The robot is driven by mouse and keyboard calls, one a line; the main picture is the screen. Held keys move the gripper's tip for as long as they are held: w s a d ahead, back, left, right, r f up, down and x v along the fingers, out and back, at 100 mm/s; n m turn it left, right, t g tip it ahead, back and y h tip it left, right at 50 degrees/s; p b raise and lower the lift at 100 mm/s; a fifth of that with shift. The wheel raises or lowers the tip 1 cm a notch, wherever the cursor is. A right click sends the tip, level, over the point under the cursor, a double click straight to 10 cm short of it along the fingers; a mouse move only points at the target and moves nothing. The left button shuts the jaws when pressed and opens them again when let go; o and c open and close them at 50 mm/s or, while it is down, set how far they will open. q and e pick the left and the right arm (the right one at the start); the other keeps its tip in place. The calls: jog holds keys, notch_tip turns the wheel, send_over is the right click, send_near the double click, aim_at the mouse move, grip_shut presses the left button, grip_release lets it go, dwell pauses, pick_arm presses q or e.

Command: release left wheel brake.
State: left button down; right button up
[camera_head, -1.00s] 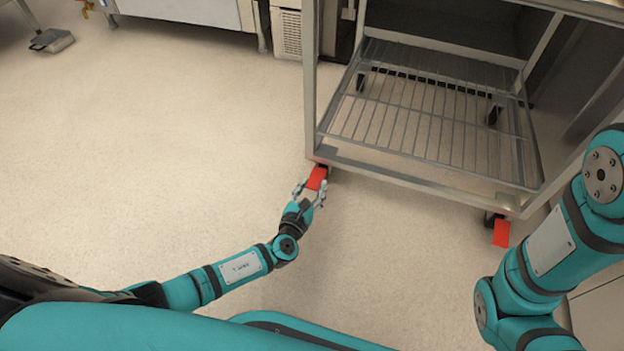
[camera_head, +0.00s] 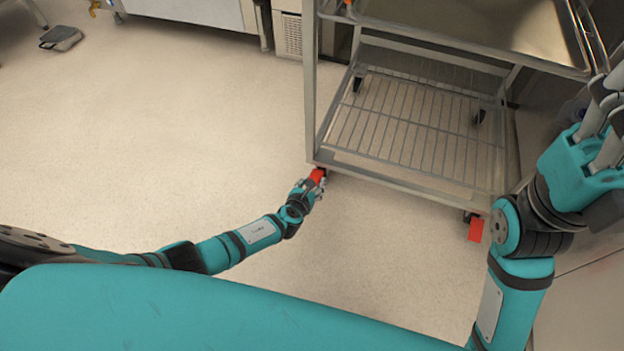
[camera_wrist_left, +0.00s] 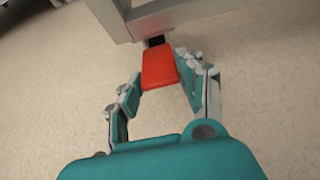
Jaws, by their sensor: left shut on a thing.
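The left wheel brake, a red pedal (camera_head: 317,174), sits at the near left corner foot of a metal rack trolley (camera_head: 400,180). My left gripper (camera_head: 315,184) is at this pedal. In the left wrist view the red pedal (camera_wrist_left: 159,68) lies between the two fingers of the left gripper (camera_wrist_left: 158,88), which are closed on its sides. The wheel behind it is mostly hidden. The right wheel brake, another red pedal (camera_head: 475,229), hangs at the trolley's near right corner. My right gripper (camera_head: 610,120) is raised at the right edge, partly cut off.
The trolley has a wire bottom shelf (camera_head: 420,125) and a metal tray (camera_head: 470,25) above. A steel unit (camera_head: 200,12) stands at the back left. A dark grey object (camera_head: 61,38) lies on the floor at far left. The floor left of the trolley is clear.

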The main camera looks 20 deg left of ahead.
pick_arm(q)
jog(key=shift+w+r, duration=0.2)
dwell(0.3)
jog(key=c, duration=0.8)
grip_release()
jog(key=shift+f, duration=0.1)
jog(key=shift+s, duration=0.1)
jog(key=v, duration=1.2)
